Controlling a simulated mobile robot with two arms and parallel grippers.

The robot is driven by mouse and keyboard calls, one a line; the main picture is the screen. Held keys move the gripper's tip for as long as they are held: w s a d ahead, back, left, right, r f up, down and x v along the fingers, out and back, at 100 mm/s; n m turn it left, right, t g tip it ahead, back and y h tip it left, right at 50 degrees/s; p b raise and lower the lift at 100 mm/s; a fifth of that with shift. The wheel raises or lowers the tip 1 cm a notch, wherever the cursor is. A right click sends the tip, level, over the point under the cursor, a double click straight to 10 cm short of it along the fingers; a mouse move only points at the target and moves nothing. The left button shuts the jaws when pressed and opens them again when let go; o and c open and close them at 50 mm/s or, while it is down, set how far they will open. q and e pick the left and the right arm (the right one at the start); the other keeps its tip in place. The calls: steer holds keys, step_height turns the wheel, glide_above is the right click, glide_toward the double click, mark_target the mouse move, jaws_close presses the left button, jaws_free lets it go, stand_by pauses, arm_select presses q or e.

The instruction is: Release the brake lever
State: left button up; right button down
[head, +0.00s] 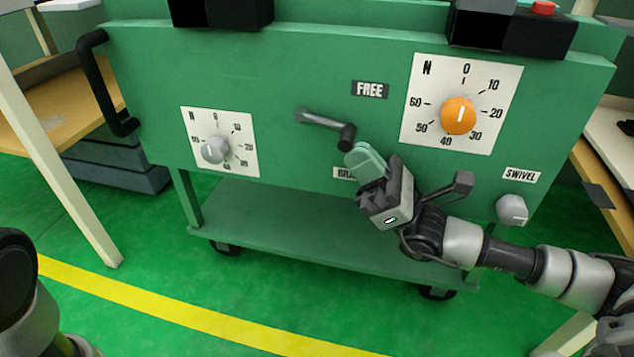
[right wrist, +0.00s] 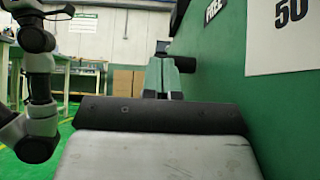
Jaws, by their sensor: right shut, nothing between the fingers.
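The brake lever (head: 325,123) is a grey bar with a dark knob on the front of a green cart (head: 290,75). It points right and slightly down from its pivot, between the FREE label (head: 370,89) above and a partly hidden label (head: 343,172) below, of which "BRA" shows. My right gripper (head: 362,158) has pale green fingertips, shut and empty, just below and right of the knob. In the right wrist view the shut fingers (right wrist: 163,76) are beside the dark knob (right wrist: 186,64); I cannot tell whether they touch. My left gripper is not in view.
The cart front also has a grey dial (head: 214,150), an orange dial (head: 458,115), a grey swivel knob (head: 512,209) and a black handle (head: 106,85) at the left. Dark boxes (head: 540,35) stand on top. Benches flank the cart; the green floor in front is clear.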

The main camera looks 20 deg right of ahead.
step_height(320, 180, down, 13)
steer(key=s+d+b, duration=0.1)
steer(key=d+b, duration=0.1)
steer(key=shift+s, duration=0.25)
stand_by(0.6)
steer(key=shift+d+r, duration=0.1)
